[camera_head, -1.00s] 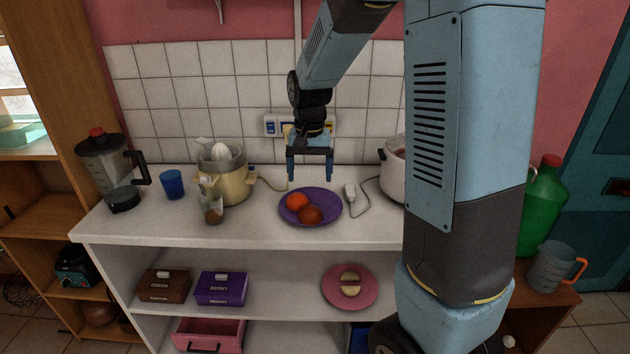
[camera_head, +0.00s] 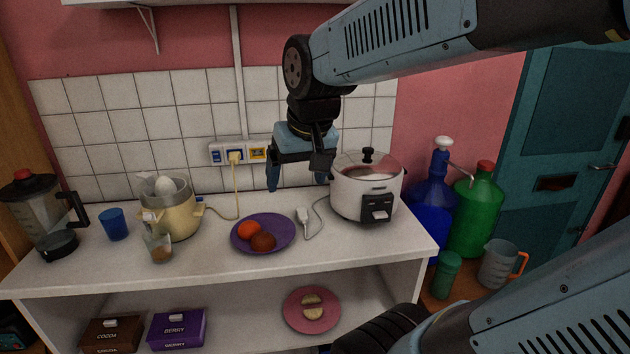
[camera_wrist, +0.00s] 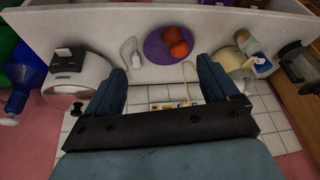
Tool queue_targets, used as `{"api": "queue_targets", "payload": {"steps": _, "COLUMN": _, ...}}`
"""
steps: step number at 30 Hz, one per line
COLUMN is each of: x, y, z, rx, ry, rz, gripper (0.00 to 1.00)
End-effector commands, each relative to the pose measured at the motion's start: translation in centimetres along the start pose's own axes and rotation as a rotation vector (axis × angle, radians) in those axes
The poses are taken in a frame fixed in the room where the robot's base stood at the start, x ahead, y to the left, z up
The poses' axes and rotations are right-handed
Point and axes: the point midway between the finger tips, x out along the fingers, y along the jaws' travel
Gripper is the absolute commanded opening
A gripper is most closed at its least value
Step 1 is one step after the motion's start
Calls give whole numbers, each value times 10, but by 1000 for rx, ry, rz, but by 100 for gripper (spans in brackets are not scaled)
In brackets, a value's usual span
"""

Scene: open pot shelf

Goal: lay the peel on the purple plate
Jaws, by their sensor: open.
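The purple plate (camera_head: 282,243) lies on the counter and bears a bright orange round thing (camera_head: 248,230) and a darker red-orange one (camera_head: 263,241). It also shows in the wrist view (camera_wrist: 151,48). I cannot tell whether either is a peel; no loose peel is clear. Two pale cut pieces (camera_head: 312,299) lie on a pink plate (camera_head: 297,316) on the shelf below. My gripper (camera_head: 298,184) is open and empty. It hangs above the counter, up and right of the purple plate in the head view. The wrist view shows its fingers apart (camera_wrist: 161,66).
A white cooker (camera_head: 352,193) stands right of the purple plate, with a white plug (camera_head: 304,216) and cord between. A yellow juicer (camera_head: 171,215), a small glass (camera_head: 159,248), a blue cup (camera_head: 114,224) and a blender (camera_head: 40,212) stand left. The counter's front strip is clear.

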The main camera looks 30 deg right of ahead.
Motion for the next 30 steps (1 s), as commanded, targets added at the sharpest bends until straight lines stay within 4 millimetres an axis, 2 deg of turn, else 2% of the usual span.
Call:
{"api": "queue_targets", "payload": {"steps": 1, "x": -8, "y": 2, "z": 10, "rx": -13, "ry": 27, "rz": 2, "gripper": 88}}
{"api": "queue_targets", "payload": {"steps": 6, "x": -22, "y": 5, "z": 34, "rx": -51, "ry": 83, "rz": 10, "gripper": 88}}
{"api": "queue_targets", "payload": {"steps": 10, "x": -28, "y": 11, "z": 43, "rx": -68, "ry": 106, "rz": 15, "gripper": 88}}
{"api": "queue_targets", "payload": {"steps": 30, "x": -28, "y": 11, "z": 46, "rx": -74, "ry": 112, "rz": 17, "gripper": 88}}
